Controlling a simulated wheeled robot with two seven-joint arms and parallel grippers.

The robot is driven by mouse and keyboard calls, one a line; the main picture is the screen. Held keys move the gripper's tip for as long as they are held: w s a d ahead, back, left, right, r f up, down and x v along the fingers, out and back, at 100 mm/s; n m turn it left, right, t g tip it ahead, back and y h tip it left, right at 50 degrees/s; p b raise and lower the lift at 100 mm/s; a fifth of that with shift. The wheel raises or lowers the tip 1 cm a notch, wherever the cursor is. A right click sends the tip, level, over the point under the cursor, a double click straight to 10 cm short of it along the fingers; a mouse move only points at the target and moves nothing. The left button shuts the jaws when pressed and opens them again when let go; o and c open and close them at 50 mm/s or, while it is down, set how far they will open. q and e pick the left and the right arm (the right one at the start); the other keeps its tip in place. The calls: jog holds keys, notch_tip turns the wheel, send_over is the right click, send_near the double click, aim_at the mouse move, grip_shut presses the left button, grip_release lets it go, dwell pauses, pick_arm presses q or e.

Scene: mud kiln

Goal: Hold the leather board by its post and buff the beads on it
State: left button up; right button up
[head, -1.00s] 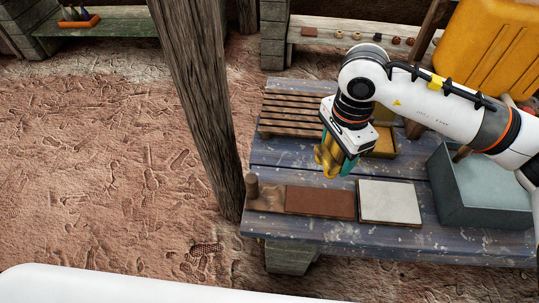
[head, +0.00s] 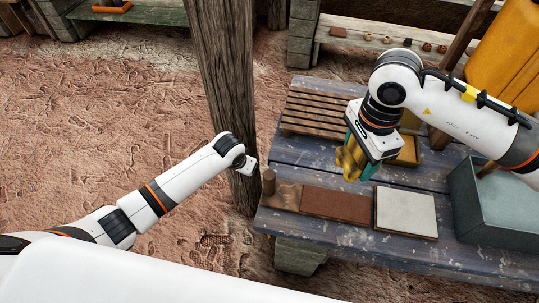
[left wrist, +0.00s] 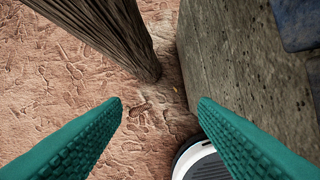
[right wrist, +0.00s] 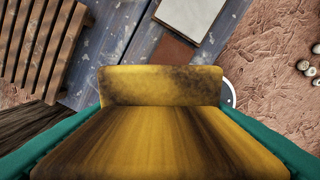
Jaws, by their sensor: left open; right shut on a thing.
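The leather board (head: 335,205) lies flat along the near edge of the blue table, with a brown leather face and a short upright wooden post (head: 269,182) at its left end. I see no beads on it. My right gripper (head: 357,162) is shut on a yellow-brown buffing pad (right wrist: 160,88), held above the table behind the board. My left gripper (left wrist: 160,108) is open and empty in the left wrist view. In the head view, the left arm's end is beside the wooden pillar, left of the post; its fingers are hidden there.
A pale square slab (head: 406,212) lies right of the leather. A slatted rack (head: 318,112) and a grey basin (head: 490,195) stand on the blue table (head: 300,160). A thick wooden pillar (head: 228,90) rises at left. Small round things (head: 387,40) sit on a back bench.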

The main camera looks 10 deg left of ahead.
pick_arm(q)
jog(key=d+r, duration=0.4)
jog(key=r, duration=0.6)
notch_tip(320, 180, up, 11)
jog(key=g, duration=0.3)
send_over(269, 184)
jog(key=w, duration=0.2)
jog(key=shift+a, duration=0.15)
jog(key=shift+s, duration=0.2)
notch_tip(269, 184, down, 12)
jog(key=shift+r, duration=0.2)
jog(key=shift+c, duration=0.5)
jog(key=c, duration=1.1)
jog(key=shift+o, duration=0.2)
